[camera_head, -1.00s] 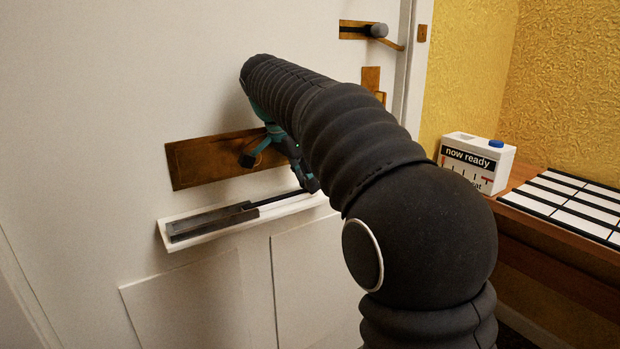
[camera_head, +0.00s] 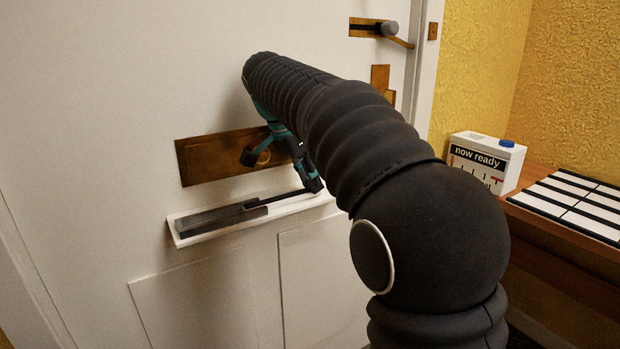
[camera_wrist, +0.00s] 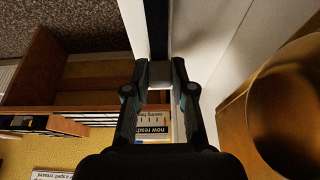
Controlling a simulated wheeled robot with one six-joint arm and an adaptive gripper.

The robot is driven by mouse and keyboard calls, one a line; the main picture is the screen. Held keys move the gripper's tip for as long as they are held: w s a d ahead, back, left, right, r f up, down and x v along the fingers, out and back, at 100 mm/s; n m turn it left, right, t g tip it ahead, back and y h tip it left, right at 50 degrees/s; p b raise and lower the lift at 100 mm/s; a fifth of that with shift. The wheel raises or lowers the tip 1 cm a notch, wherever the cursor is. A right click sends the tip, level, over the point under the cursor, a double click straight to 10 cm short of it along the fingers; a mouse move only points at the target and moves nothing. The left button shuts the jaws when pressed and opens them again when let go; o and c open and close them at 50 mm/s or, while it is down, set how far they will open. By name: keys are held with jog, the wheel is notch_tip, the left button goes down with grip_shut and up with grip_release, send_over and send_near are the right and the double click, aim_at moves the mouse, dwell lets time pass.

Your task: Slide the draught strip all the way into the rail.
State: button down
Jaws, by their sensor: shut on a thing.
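The draught strip (camera_head: 288,197) is a thin black bar. Its left end meets the dark grey rail (camera_head: 220,220), and a length of it shows outside the rail's right end. The rail lies on a white ledge (camera_head: 182,241) low on the door. My gripper (camera_head: 315,186) is at the strip's right end. In the wrist view, my gripper (camera_wrist: 160,88) is shut on a light grey block, apparently the strip's end piece, with the black strip (camera_wrist: 157,28) running away beyond it. The inside of the rail is hidden.
A brass plate (camera_head: 215,159) with a knob sits just above the ledge. A wooden table (camera_head: 575,245) with a white "now ready" box (camera_head: 510,155) stands right of my arm.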

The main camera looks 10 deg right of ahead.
aim_at(284, 198)
jog(key=shift+s+a, duration=0.35)
jog(key=shift+a, duration=0.45)
jog(key=c, duration=0.9)
grip_release()
jog(key=v, duration=1.2)
jog(key=shift+s, duration=0.1)
